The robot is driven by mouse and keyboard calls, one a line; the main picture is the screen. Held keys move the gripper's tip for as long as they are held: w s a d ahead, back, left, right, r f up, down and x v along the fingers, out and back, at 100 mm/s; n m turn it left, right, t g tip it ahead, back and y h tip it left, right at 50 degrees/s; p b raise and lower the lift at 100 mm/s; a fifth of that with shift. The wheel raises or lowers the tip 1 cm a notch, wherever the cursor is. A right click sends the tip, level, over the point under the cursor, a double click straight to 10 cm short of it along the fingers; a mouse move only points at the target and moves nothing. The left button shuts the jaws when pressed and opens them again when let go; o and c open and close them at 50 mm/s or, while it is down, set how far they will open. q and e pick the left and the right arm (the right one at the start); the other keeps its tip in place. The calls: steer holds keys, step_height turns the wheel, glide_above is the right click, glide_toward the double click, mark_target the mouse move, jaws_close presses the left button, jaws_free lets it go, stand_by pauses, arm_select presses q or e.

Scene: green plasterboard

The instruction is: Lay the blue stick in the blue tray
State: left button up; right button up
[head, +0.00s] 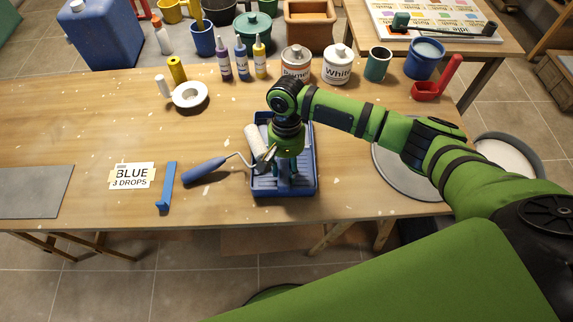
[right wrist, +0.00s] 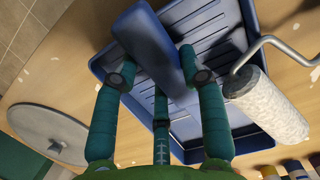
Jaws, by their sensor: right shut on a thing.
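My right gripper (right wrist: 175,70) is shut on a dark blue stick (right wrist: 150,42). The stick slants across the right wrist view, with its broad end near the top. In the head view the right gripper (head: 284,172) is over the blue tray (head: 310,188), and the stick is hard to make out there. The tray also shows below the fingers in the right wrist view (right wrist: 222,52). I cannot tell whether the stick touches its ribbed floor. My left gripper is out of view.
A paint roller (head: 203,171) leans on the tray's left side. A lighter blue tool (head: 167,186) lies beside the BLUE card (head: 132,175). A round grey lid (head: 395,172) lies right of the tray. Bottles and cans (head: 337,64) stand behind. The left table is mostly clear.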

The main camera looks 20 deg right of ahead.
steer(key=shift+f, duration=0.25)
steer(key=o, duration=1.2)
steer(key=p+v, duration=0.3)
steer(key=shift+s+a+r+p, duration=0.1)
steer(key=shift+s+p, duration=0.2)
steer(key=shift+p, duration=0.05)
steer(key=shift+p+v, duration=0.6)
steer(key=shift+v, duration=0.35)
steer(key=shift+s+r, duration=0.15)
steer(key=shift+r, duration=2.4)
steer(key=shift+f, duration=0.1)
